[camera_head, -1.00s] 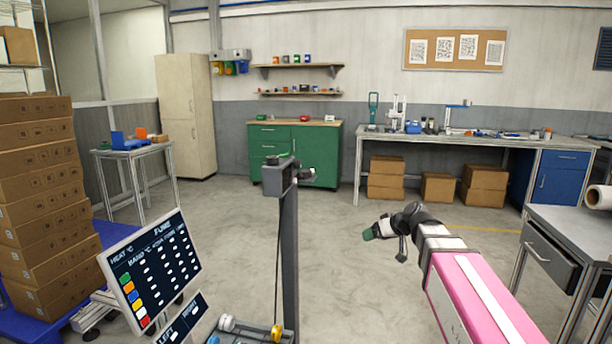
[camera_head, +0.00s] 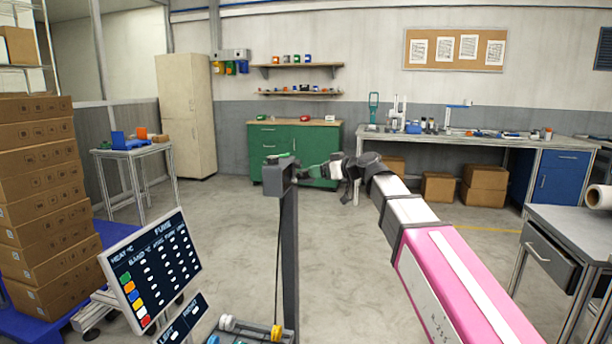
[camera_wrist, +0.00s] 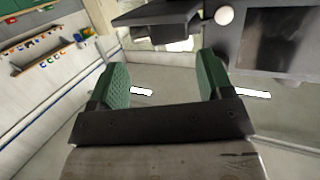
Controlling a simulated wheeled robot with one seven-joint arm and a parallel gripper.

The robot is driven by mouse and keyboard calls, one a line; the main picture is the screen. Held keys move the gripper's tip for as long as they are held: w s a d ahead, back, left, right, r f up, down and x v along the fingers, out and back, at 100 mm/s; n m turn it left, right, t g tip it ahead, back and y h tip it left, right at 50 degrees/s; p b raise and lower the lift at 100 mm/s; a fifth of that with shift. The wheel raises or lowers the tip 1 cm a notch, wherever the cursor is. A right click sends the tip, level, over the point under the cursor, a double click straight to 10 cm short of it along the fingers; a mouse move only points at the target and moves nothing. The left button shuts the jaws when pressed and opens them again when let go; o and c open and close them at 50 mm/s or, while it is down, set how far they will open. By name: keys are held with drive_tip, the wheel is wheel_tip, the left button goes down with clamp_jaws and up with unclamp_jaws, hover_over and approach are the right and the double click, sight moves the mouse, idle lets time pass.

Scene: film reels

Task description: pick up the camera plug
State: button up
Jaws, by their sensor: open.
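My gripper (camera_head: 308,173) is at the right side of the grey head (camera_head: 276,178) on top of a dark upright post. In the wrist view its two green-padded fingers (camera_wrist: 161,78) stand apart, with nothing held between them. A dark block (camera_wrist: 157,16) lies just beyond the fingertips in the wrist view; it may be the camera plug, but I cannot be sure. In the head view the fingers cover the spot beside the post head, so the plug does not show clearly there.
A grey housing with a dark panel (camera_wrist: 282,40) and a pale round knob (camera_wrist: 224,15) is close to the right finger in the wrist view. The post (camera_head: 288,262) stands in front of me. A tilted screen (camera_head: 152,268) is at lower left. Open floor (camera_head: 225,235) lies beyond.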

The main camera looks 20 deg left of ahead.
sight(307, 173)
drive_tip(key=shift+x, duration=3.05)
drive_tip(key=shift+s, duration=0.1)
drive_tip(key=c, duration=0.7)
drive_tip(key=shift+c, duration=0.2)
drive_tip(key=shift+d+r, duration=0.1)
drive_tip(key=shift+d, duration=0.05)
